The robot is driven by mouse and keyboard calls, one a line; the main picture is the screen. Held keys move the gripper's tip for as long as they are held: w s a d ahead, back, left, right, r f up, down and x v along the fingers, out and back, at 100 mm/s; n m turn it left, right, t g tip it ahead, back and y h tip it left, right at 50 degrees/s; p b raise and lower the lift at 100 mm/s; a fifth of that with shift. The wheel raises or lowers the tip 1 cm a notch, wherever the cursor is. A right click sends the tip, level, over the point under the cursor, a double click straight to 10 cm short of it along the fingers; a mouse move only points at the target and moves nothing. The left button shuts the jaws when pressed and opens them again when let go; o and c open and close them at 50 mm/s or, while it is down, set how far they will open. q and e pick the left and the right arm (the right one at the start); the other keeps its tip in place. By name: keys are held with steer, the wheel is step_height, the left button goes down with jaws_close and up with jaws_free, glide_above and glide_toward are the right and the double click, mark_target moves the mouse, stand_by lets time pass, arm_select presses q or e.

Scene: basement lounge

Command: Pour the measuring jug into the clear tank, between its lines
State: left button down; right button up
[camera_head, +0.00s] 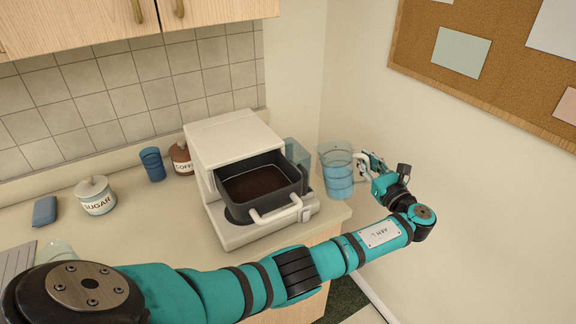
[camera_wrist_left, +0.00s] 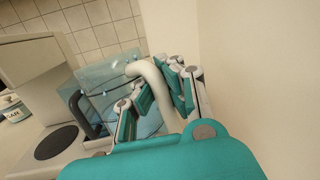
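The measuring jug (camera_head: 337,172) is clear, with blue liquid in its lower part and a pale handle. In the head view it looks about upright, just right of the white coffee machine. My left gripper (camera_head: 368,168) is at its right side, its fingers closed about the handle; in the left wrist view the handle (camera_wrist_left: 155,84) passes between the fingers (camera_wrist_left: 158,100). The clear tank (camera_head: 297,157) stands at the machine's right side, left of the jug and partly hidden by the dark drawer. I cannot make out its lines. My right gripper is out of view.
The coffee machine (camera_head: 232,140) has its dark drawer (camera_head: 262,205) pulled out, holding brown contents, with a pale handle in front. A sugar jar (camera_head: 97,197), a coffee jar (camera_head: 181,160) and a blue cup (camera_head: 152,164) stand left. A wall closes the right side.

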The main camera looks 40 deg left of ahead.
arm_select(q)
steer(key=f+b, duration=0.1)
steer(key=f, duration=0.1)
steer(key=d+f+m+b, duration=0.1)
steer(key=b, duration=0.1)
steer(key=shift+w+d+f+m+t+y, duration=0.2)
steer(key=shift+f+m+t+y, duration=0.1)
steer(key=shift+f+t+y, duration=0.1)
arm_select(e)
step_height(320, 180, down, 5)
arm_select(q)
steer(key=shift+m, duration=0.3)
step_height(320, 180, up, 6)
steer(key=p, duration=0.5)
steer(key=shift+d+f, duration=0.1)
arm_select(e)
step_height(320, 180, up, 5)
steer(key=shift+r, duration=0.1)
arm_select(q)
steer(key=shift+f, duration=0.1)
